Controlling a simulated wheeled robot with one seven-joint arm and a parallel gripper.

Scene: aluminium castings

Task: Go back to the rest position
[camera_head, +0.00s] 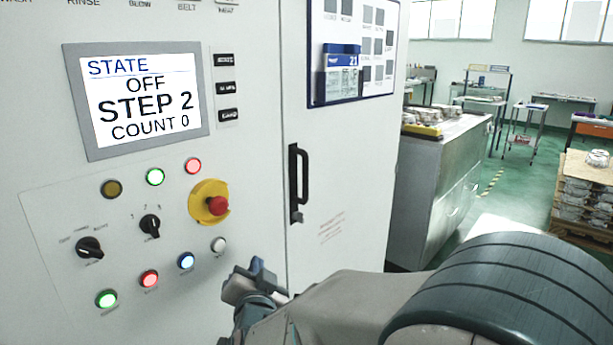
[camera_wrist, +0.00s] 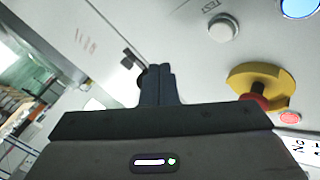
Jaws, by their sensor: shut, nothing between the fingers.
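My gripper (camera_wrist: 158,72) is shut and empty in the wrist view, its two dark fingers together in front of the white control cabinet. In the head view my gripper (camera_head: 256,266) is at the lower middle, to the right of the white button (camera_head: 218,245) and low on the cabinet front. The gap between the fingers and the panel cannot be told. My arm reaches in from the lower right and hides the lower part of the cabinet.
The control cabinet (camera_head: 250,150) has a screen (camera_head: 138,98) reading OFF, STEP 2, COUNT 0. A yellow-collared red emergency stop (camera_head: 216,205) and a black door handle (camera_head: 299,180) stick out. A grey cabinet (camera_head: 440,175) and a pallet of castings (camera_head: 585,185) stand right, with green floor between.

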